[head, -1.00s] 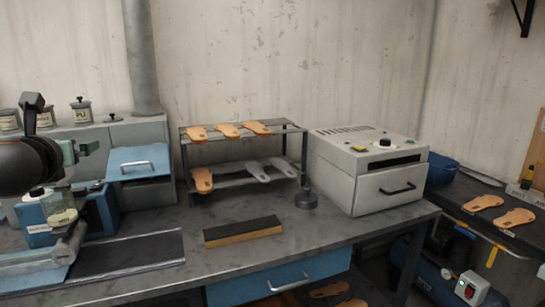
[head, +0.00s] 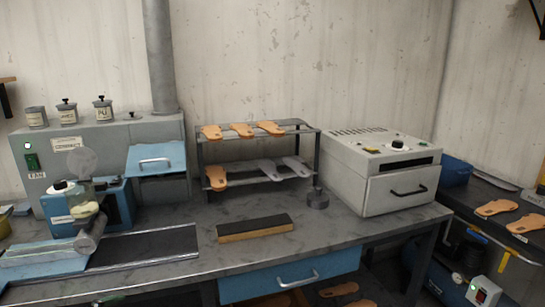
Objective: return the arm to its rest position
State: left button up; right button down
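Neither of my arms nor either gripper shows in the head view now. The workbench (head: 340,228) in front of me stands clear of them. A two-tier metal rack (head: 313,152) on it carries tan sandal soles (head: 242,130) on top. Its lower shelf holds a tan sole (head: 216,178) and grey ones (head: 271,170).
A grey oven-like box (head: 345,180) stands at the bench's right. A blue machine (head: 118,205) and a dark belt (head: 150,247) are at the left. A black-topped block (head: 255,228) lies mid-bench. A blue drawer (head: 330,268) is at the front. Soles (head: 497,208) lie on the right-hand table.

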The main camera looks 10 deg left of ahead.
pick_arm(q)
jog(key=s+d+f+n+h, duration=0.2)
jog(key=s+d+f+n, duration=0.3)
jog(key=d+f, duration=0.3)
jog(key=s+d+f+n+g+h, duration=0.1)
jog(key=s+d+f+n, duration=0.5)
jog(key=d, duration=0.6)
notch_tip(320, 180, down, 3)
jog(key=shift+s+r+h+p, duration=0.1)
jog(key=shift+s+h+p, duration=0.25)
jog(key=shift+s, duration=0.85)
jog(key=s+d+n, duration=0.1)
jog(key=d, duration=0.1)
jog(key=s+d+n, duration=0.1)
jog(key=d, duration=0.2)
jog(key=s+d+n+h, duration=0.1)
jog(key=d+n, duration=0.1)
jog(key=d, duration=0.1)
jog(key=shift+d+f, duration=0.25)
jog(key=shift+f, duration=0.15)
jog(key=shift+c, duration=0.2)
